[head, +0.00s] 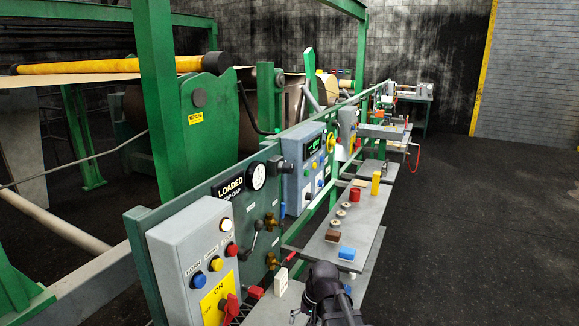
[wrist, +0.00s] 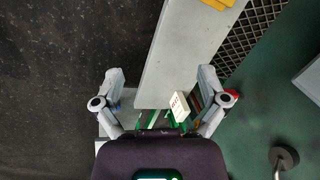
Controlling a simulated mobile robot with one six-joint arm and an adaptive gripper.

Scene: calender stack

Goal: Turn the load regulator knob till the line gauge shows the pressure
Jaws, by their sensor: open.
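The round white line gauge (head: 257,176) is on the green panel (head: 225,243), beside a black LOADED sign (head: 230,187). Its needle is too small to read. I cannot tell whether either is the load regulator knob. A black lever with a ball end (head: 258,225) is left of them. In the wrist view my gripper (wrist: 160,75) is open and empty, its fingers apart over a grey shelf (wrist: 185,45). In the head view my dark wrist shows low, right of the panel.
A grey control box (head: 190,250) with coloured buttons stands at the near left. Shelves (head: 335,262) with small blocks and rings run along the panel's right side. A white block (wrist: 180,105) is near the right finger. Dark floor (head: 460,220) is clear on the right.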

